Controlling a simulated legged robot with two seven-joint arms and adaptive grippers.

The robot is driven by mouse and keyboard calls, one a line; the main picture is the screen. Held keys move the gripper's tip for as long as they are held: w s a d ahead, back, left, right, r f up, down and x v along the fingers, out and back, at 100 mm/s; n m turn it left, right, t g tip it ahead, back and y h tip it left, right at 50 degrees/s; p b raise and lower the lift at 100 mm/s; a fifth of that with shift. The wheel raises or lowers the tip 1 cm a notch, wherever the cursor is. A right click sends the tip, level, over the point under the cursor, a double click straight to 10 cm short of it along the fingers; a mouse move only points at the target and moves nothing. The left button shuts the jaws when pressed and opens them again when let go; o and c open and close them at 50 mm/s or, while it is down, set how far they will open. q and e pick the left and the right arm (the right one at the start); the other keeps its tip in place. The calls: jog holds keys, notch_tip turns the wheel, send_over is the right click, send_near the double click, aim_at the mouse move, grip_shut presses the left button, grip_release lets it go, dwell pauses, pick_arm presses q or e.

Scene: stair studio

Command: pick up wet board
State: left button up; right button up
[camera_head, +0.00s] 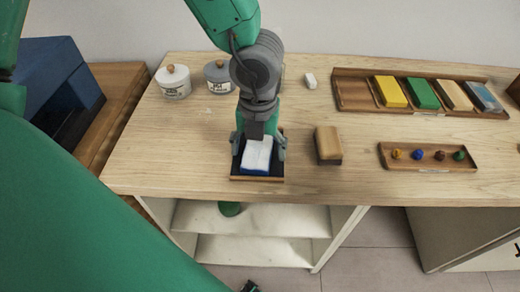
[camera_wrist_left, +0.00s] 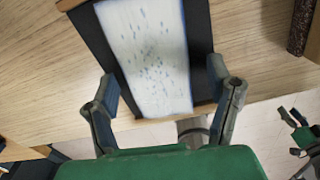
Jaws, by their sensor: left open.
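The wet board is a white slab with blue edges and blue droplet-like spots (camera_head: 256,156). It lies on a dark tray with wooden end strips (camera_head: 257,179) near the table's front edge. In the left wrist view the board (camera_wrist_left: 148,55) lies lengthwise on the dark tray (camera_wrist_left: 200,35). My left gripper (camera_head: 259,150) is over the board, its fingers apart on either side of it. In the wrist view the open fingers (camera_wrist_left: 163,95) stand beside the board's near end. Whether they touch it is unclear. A dark and green part, perhaps my right gripper, shows at the wrist view's right edge.
A wooden block with a dark base (camera_head: 328,144) stands right of the tray. Farther right are a tray of coloured blocks (camera_head: 355,102) and a tray of small knobs (camera_head: 428,166). Two lidded jars (camera_head: 173,82) (camera_head: 219,77) stand back left. An open shelf (camera_head: 250,250) is below.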

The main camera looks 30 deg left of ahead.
pick_arm(q)
jog(key=c, duration=1.3)
jog(key=shift+r, duration=0.1)
